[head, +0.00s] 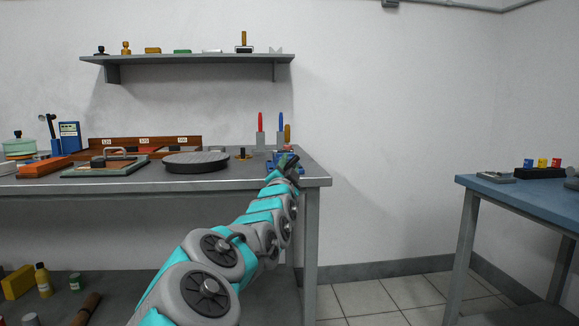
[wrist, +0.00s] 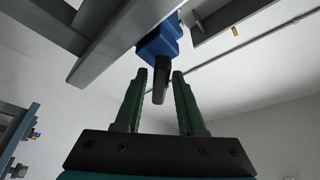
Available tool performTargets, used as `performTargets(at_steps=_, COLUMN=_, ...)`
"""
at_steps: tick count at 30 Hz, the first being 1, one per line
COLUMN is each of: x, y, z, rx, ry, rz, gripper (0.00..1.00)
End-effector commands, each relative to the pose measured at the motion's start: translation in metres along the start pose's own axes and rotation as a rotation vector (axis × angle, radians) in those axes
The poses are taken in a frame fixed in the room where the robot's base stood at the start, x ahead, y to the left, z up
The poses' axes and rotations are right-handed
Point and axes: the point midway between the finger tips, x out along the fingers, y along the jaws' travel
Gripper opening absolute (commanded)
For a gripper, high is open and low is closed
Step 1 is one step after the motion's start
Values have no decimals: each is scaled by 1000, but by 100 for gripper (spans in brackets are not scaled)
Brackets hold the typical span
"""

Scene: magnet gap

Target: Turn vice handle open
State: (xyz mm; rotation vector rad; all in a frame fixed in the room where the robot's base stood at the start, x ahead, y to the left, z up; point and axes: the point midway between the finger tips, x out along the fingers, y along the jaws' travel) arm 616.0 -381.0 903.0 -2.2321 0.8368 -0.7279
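The vice is blue and sits at the right end of the grey workbench (head: 230,175). In the head view my gripper (head: 287,165) is in front of it and hides part of it. In the wrist view the blue vice body (wrist: 160,42) is ahead, beside the grey bench edge. A dark vice handle (wrist: 160,88) points from it toward my gripper (wrist: 159,74). My two green fingers are open, one on each side of the handle's end, with a visible gap on both sides. Whether the handle lies fully at fingertip depth is hard to tell.
A red-handled tool (head: 260,122) and a blue-handled tool (head: 281,122) stand behind the vice. A round dark plate (head: 196,162) lies to its left. A blue table (head: 520,195) stands at the right, with open floor between it and the workbench.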

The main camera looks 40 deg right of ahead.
Motion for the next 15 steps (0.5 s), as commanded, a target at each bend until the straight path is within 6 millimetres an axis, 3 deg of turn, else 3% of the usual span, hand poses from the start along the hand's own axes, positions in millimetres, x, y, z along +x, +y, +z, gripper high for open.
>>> performTargets(at_steps=2, x=0, y=0, z=0, rx=0, ry=0, rz=0, gripper=29)
performTargets(at_steps=9, x=0, y=0, z=0, rx=0, ry=0, rz=0, gripper=2)
performTargets(at_steps=15, x=0, y=0, z=0, rx=0, ry=0, rz=0, gripper=0)
